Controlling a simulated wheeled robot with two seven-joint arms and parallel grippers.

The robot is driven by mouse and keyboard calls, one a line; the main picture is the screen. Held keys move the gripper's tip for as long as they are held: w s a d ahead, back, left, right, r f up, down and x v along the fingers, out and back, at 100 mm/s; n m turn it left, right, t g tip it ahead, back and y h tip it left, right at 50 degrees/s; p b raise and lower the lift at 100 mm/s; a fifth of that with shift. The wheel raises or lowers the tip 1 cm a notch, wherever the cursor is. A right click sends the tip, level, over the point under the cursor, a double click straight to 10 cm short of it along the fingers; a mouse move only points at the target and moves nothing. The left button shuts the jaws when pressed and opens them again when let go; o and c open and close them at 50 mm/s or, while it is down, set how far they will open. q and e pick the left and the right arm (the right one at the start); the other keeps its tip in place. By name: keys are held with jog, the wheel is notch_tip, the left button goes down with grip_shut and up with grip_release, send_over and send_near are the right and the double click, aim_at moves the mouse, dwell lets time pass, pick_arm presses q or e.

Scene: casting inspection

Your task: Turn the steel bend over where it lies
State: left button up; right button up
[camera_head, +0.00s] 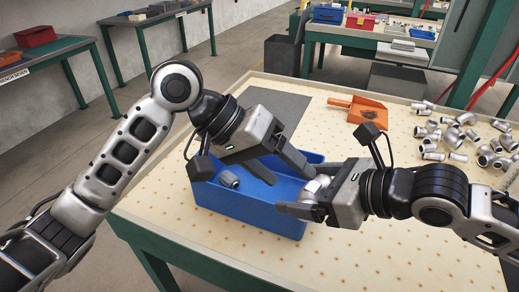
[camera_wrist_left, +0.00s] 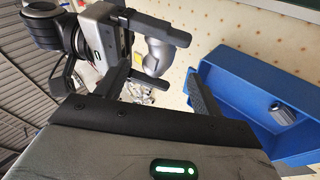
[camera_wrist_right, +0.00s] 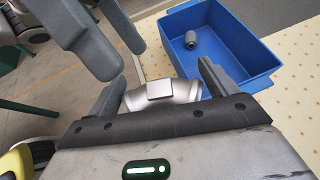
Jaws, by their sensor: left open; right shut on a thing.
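The steel bend (camera_head: 316,186) is a short grey metal pipe elbow. It is held between the fingers of my right gripper (camera_head: 300,190), above the right end of the blue bin in the head view. In the right wrist view the bend (camera_wrist_right: 163,95) lies across between the two fingers, with a flat square face showing. In the left wrist view the bend (camera_wrist_left: 157,55) shows beyond my left fingers, partly hidden by the right gripper. My left gripper (camera_head: 292,177) is open and empty, its fingers pointing toward the bend and close to it.
The blue bin (camera_head: 245,215) stands below both grippers with one grey fitting (camera_head: 229,179) inside. An orange dustpan (camera_head: 366,112) lies behind on the dotted table. Several loose fittings (camera_head: 465,135) lie at the right. A grey mat (camera_head: 284,102) lies behind the bin. The front right tabletop is clear.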

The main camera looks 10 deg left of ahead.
aim_at(303, 188)
pick_arm(q)
jog(key=x, duration=0.6)
jog(key=c, duration=1.4)
pick_arm(e)
jog(key=o, duration=1.2)
